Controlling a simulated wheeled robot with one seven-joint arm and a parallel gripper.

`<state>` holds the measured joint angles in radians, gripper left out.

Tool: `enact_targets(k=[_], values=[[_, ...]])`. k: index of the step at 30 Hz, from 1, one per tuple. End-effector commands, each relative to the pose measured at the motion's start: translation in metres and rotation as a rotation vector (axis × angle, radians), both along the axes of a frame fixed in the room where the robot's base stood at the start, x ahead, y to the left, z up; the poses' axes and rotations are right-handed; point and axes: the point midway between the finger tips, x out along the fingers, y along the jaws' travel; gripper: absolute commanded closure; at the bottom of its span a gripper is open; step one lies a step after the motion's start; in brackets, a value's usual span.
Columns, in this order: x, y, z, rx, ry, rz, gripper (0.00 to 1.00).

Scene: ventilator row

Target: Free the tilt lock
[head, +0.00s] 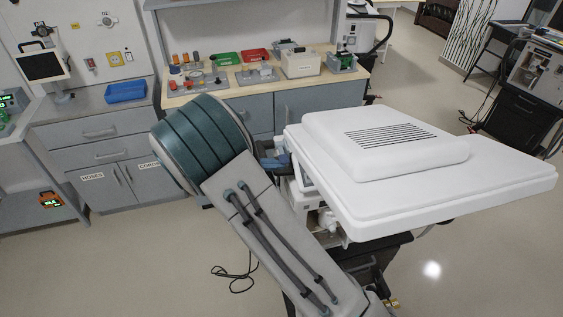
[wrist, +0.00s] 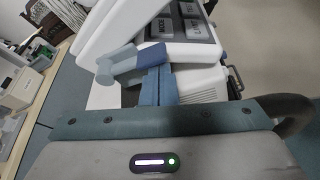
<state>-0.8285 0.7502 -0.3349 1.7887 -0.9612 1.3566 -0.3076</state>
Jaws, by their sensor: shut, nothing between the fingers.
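The ventilator's large white head (head: 420,150), with a slotted grille on top, fills the right of the head view. Its underside and dark lettered keys (wrist: 192,25) show in the wrist view. A blue-grey lever-like part (wrist: 118,66), which looks like the tilt lock, sticks out to the left under the white head. My gripper (wrist: 157,76) is shut and empty, its blue fingers at or very near this part; I cannot tell if they touch. In the head view my arm hides most of my gripper, and only blue pieces show by the head's left edge.
Behind stands a wooden-topped bench (head: 210,94) with red and green trays and small devices. Grey cabinets (head: 125,185) with a blue bin (head: 126,92) stand at the left. A black cable (head: 235,280) lies on the floor. Floor is open at the front left.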

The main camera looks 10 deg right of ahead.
Motion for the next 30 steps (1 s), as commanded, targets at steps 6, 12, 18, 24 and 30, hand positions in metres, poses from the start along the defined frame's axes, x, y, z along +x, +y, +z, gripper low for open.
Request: enact_targets(k=[6,12,18,24,30], values=[[-0.001,-0.002,0.015,0.001,-0.002,-0.004,1.0],[0.0,-0.004,0.023,-0.001,0.0,-0.006,1.0],[0.0,-0.004,0.023,-0.001,-0.001,-0.006,1.0],[0.0,-0.003,0.029,0.0,-0.002,-0.005,1.0],[0.0,-0.003,0.038,0.0,-0.002,-0.005,1.0]])
